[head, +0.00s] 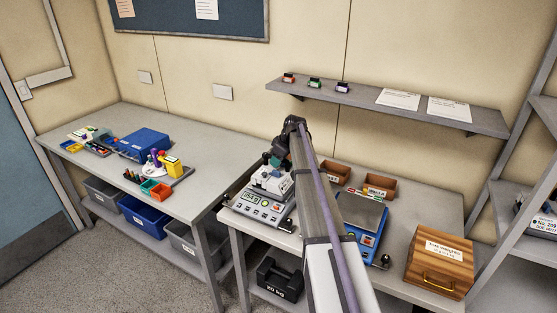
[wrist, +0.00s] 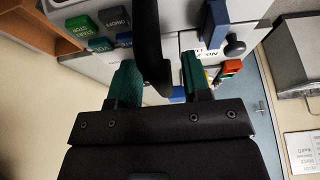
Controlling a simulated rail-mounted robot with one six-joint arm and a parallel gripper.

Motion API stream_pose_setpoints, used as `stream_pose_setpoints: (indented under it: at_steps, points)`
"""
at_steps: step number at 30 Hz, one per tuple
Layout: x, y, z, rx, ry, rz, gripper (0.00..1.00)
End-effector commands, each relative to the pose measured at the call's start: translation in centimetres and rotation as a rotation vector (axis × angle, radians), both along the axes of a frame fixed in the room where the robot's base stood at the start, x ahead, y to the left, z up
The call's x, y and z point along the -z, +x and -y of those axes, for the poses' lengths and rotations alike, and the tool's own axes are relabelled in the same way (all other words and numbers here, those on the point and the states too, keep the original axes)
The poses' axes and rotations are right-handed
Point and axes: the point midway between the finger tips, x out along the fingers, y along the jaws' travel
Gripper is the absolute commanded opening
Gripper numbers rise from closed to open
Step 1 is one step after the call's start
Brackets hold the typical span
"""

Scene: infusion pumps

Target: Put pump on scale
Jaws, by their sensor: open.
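The pump (head: 262,207) is a pale device with a lit display and coloured buttons, at the left end of the right-hand table. My gripper (head: 272,161) is above it, partly hidden by my arm. In the wrist view, my gripper's green fingers (wrist: 158,68) are open, one on each side of a black bar-like handle (wrist: 149,40). The pump's pale body (wrist: 180,14) with labelled buttons shows behind. Whether a finger touches the handle I cannot tell. The scale (head: 362,213), blue with a bare metal plate, stands to the right, partly behind my arm.
A wooden box (head: 440,262) stands right of the scale. Small brown bins (head: 380,187) are behind it. A black weight (head: 279,281) sits on the lower shelf. A wall shelf (head: 350,95) hangs above. The left table (head: 150,185) holds trays and a blue case (head: 143,145).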

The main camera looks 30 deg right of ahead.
Motion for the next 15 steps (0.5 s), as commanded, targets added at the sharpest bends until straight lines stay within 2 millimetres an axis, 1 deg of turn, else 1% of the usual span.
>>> stream_pose_setpoints:
  at_steps: [4,7,11,15]
  points:
    - [-0.5,0.0,0.0,0.000,0.000,0.000,0.44]
    - [-1.9,-0.4,0.3,0.000,0.000,0.000,0.44]
    - [-4.9,-1.3,0.8,0.001,0.000,0.000,0.44]
    - [-8.7,-2.5,1.6,0.001,0.000,0.000,0.44]
